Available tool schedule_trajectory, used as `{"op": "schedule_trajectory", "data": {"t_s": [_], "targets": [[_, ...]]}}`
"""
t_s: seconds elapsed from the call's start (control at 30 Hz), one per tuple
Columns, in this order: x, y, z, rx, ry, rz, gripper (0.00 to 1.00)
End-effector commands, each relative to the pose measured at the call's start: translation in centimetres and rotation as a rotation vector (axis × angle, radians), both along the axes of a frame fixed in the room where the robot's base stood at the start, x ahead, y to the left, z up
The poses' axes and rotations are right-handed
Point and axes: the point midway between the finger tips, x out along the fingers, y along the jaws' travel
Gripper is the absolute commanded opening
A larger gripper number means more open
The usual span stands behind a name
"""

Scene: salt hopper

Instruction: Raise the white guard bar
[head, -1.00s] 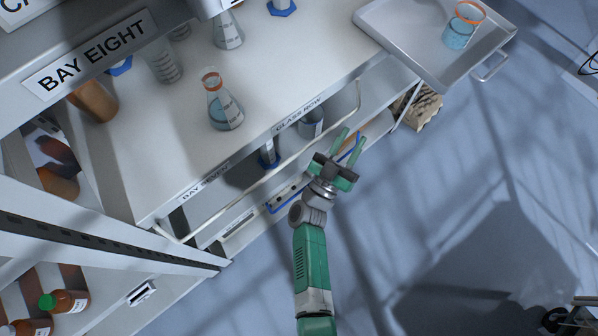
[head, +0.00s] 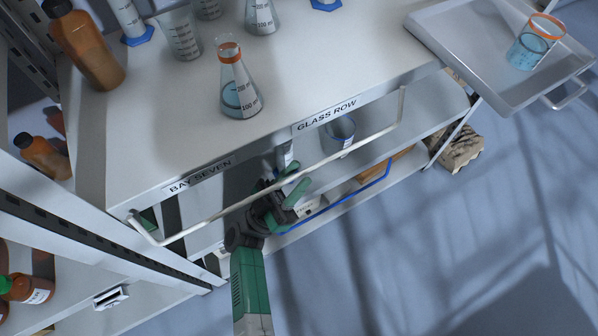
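The white guard bar (head: 345,151) is a thin rail with bent ends, running along the front of the shelf unit. It hangs low, just below and in front of the top shelf's labelled edge, across the opening of the lower shelf. My gripper (head: 296,186), with green fingers, is at the bar, left of its middle. The fingers look apart, with the bar passing at or between them. I cannot tell whether they touch it.
A conical flask (head: 240,85) with blue liquid stands on the top shelf (head: 330,60) near its front edge. A metal tray (head: 475,60) holding a beaker (head: 533,45) juts out at the right. A blue rail (head: 345,196) runs lower down. Open floor lies at the lower right.

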Motion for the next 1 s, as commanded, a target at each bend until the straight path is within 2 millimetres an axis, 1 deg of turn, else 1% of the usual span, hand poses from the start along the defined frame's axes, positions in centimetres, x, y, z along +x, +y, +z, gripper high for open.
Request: {"op": "schedule_trajectory", "data": {"t_s": [0.13, 0.37, 0.4, 0.47, 0.5, 0.57, 0.83, 1.0], "targets": [[0.5, -0.8, 0.9, -0.001, 0.000, 0.002, 0.32], [0.6, -0.9, 1.0, 0.000, 0.001, 0.001, 0.32], [0.6, -0.9, 1.0, 0.000, 0.001, 0.001, 0.30], [0.6, -0.9, 1.0, 0.000, 0.001, 0.001, 0.18], [0.6, -0.9, 1.0, 0.000, 0.001, 0.001, 0.10], [0.6, -0.9, 1.0, 0.000, 0.001, 0.001, 0.00], [0.5, -0.8, 1.1, -0.002, 0.005, 0.003, 0.00], [0.1, -0.3, 1.7, -0.023, 0.044, 0.016, 0.00]]}}
